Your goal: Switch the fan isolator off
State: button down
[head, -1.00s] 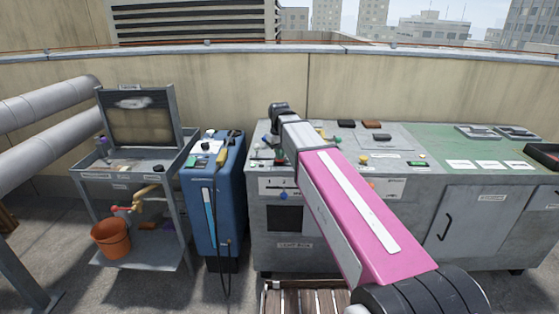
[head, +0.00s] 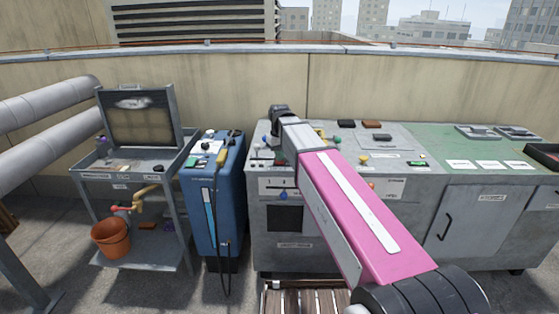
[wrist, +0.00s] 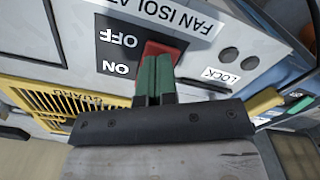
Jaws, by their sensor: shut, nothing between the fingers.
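The fan isolator (wrist: 113,30) shows in the wrist view as a grey and dark panel with upside-down FAN ISOLATOR lettering and OFF and ON labels. Its red handle (wrist: 152,47) shows beside these labels, its visible part nearer OFF. My gripper (wrist: 154,62) has its green fingers shut together, with nothing between them, right at the handle and overlapping part of it. I cannot tell whether they touch it or exactly how it is set. In the head view my pink arm reaches to the grey cabinet (head: 280,225), and my fingertips and the isolator are hidden.
A yellow guard grille (wrist: 60,100) and a LOCK label (wrist: 221,72) with two dark round holes are close to the fingers. A blue machine (head: 226,205) and a trolley (head: 135,263) with an orange bucket (head: 110,238) stand left. A green worktop (head: 455,150) is right.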

jog(key=shift+r, duration=3.4)
